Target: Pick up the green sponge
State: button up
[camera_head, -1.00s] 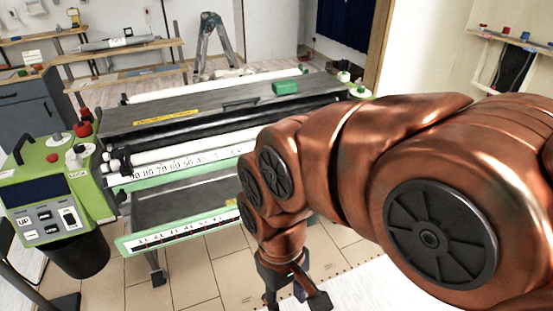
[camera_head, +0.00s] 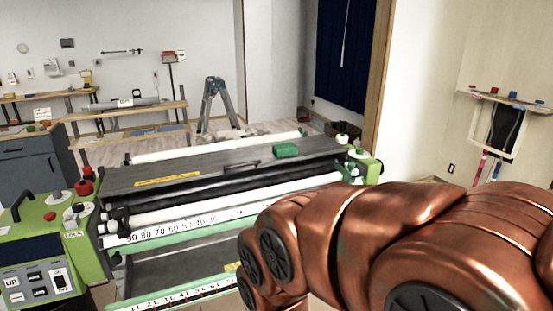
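The green sponge (camera_head: 286,149) is a small green block. It lies flat on the dark top cover (camera_head: 210,172) of the wallpaper pasting machine, towards its right end. Nothing touches it. My copper-coloured arm fills the lower right of the view, in front of the machine's right part. My gripper is outside the picture, below its lower edge.
The machine's green control box (camera_head: 45,240) with red and white knobs stands at the left. White rollers (camera_head: 215,205) run along its front. A stepladder (camera_head: 217,105) and shelves (camera_head: 130,108) stand behind. A wall rack (camera_head: 500,125) hangs at the right.

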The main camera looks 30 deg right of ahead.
aim_at(289, 149)
jog(key=u, duration=0.05)
jog(key=k, duration=0.55)
jog(key=z, duration=0.95)
jog(key=i, duration=1.45)
jog(key=u, duration=0.7)
jog(key=i, duration=0.45)
jog(key=u, duration=0.5)
